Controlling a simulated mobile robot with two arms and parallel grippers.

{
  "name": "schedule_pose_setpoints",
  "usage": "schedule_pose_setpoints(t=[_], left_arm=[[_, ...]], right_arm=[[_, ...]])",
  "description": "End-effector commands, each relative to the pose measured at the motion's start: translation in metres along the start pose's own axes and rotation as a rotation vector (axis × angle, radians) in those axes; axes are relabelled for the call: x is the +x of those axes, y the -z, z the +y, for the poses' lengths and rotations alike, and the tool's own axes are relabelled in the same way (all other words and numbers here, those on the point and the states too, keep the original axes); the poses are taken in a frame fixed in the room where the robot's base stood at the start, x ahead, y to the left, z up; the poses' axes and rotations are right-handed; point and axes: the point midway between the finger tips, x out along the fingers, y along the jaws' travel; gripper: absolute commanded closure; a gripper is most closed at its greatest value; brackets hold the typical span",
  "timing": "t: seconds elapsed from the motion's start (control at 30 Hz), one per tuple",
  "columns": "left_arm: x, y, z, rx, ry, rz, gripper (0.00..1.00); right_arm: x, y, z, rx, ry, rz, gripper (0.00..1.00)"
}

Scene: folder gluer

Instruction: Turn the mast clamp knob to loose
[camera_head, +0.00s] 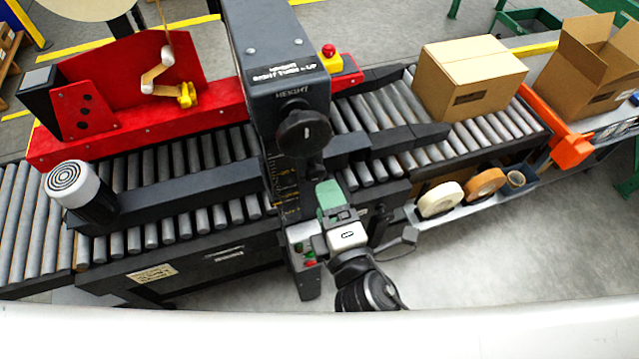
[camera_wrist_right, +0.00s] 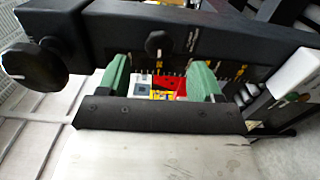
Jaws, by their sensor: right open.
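The dark grey mast (camera_head: 280,65) rises over the conveyor. A large round black knob (camera_head: 303,131) sits below its HEIGHT label; a large knob also shows at the left of the right wrist view (camera_wrist_right: 33,70). A smaller black knob with a white mark (camera_wrist_right: 158,43), which looks like the mast clamp knob, sits beside the yellow scale. My right gripper (camera_head: 327,192) is in front of the lower mast. In the wrist view its green fingers (camera_wrist_right: 160,78) are apart and empty, with the small knob beyond the gap between them. My left gripper is out of view.
A closed carton (camera_head: 470,75) stands on the rollers at right. Tape rolls (camera_head: 485,184) lie on the lower shelf. A black-and-white cylinder (camera_head: 75,185) stands at left.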

Motion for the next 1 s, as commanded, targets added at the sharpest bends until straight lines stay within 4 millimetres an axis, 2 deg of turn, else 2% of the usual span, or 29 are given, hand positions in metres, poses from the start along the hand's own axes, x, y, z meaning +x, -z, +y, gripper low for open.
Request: schedule_pose_setpoints(t=[0.03, 0.1, 0.3, 0.9, 1.0], left_arm=[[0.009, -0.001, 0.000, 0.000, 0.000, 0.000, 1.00], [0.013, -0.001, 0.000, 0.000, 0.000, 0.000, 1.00], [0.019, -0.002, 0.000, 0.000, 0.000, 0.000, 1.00], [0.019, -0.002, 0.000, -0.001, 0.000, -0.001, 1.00], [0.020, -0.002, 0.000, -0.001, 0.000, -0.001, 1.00]], right_arm=[[-0.011, 0.000, -0.005, 0.001, 0.003, 0.001, 0.35], [-0.022, 0.000, -0.004, 0.001, 0.003, 0.000, 0.35], [-0.040, 0.000, -0.002, 0.000, 0.001, 0.000, 0.35], [-0.043, 0.000, 0.000, 0.000, 0.000, 0.000, 0.35], [-0.041, 0.001, -0.008, 0.007, 0.016, 0.003, 0.35]])
